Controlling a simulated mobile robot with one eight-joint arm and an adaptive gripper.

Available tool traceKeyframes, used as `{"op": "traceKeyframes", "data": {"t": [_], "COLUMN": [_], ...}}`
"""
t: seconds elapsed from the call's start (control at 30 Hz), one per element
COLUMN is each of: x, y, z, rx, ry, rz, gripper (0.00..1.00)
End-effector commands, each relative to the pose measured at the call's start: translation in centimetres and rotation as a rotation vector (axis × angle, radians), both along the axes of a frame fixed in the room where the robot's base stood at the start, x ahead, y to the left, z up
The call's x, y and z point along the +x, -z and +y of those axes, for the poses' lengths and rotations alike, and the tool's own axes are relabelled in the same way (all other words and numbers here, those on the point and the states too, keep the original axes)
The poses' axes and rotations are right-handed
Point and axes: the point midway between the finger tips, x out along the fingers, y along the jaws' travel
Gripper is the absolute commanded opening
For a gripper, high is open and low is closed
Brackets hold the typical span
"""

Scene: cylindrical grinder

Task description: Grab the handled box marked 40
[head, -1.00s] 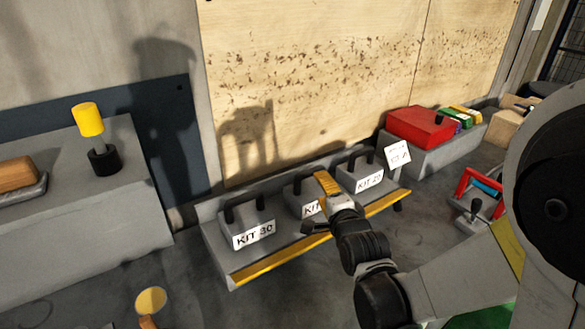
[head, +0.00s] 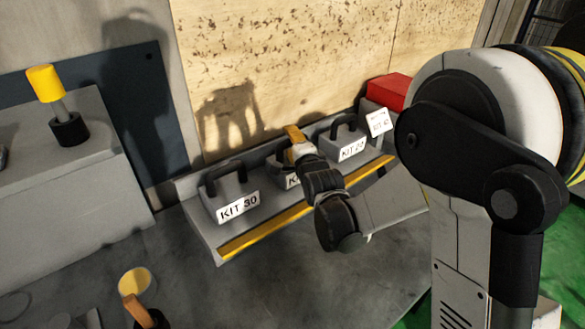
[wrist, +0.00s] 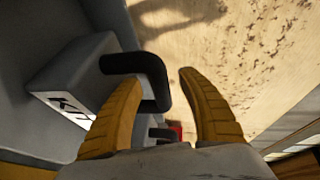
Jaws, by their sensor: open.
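The middle grey box (head: 285,182) stands on the low shelf, its "KI…" label cut off by my wrist in the head view, so its number cannot be read. In the wrist view the box (wrist: 85,72) shows at left with its black bar handle (wrist: 135,62). My gripper (wrist: 160,82) is open, its yellow fingers on either side of part of the handle in the picture. I cannot tell whether they touch it. In the head view my gripper (head: 295,134) is at the middle box's top.
A box marked KIT 30 (head: 225,190) stands left and one seemingly marked KIT 20 (head: 345,140) right, both handled. A white card (head: 379,123), its text hard to read, and a red box (head: 388,92) are further right. A wooden panel (head: 280,60) rises behind.

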Motion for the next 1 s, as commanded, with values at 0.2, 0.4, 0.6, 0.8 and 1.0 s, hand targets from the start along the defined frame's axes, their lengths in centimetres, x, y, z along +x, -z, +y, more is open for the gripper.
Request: {"op": "traceKeyframes", "data": {"t": [0.2, 0.4, 0.6, 0.8, 1.0], "x": [0.1, 0.0, 0.0, 0.0, 0.0], "y": [-0.1, -0.1, -0.1, -1.6, -5.8], "z": [0.0, 0.0, 0.0, 0.0, 0.0], "rx": [0.000, -0.001, -0.001, -0.001, -0.001], "ry": [0.000, 0.000, 0.000, 0.000, 0.000], "rz": [0.000, 0.000, -0.001, -0.001, -0.001], "gripper": [0.45, 0.00, 0.00, 0.00, 0.00]}}
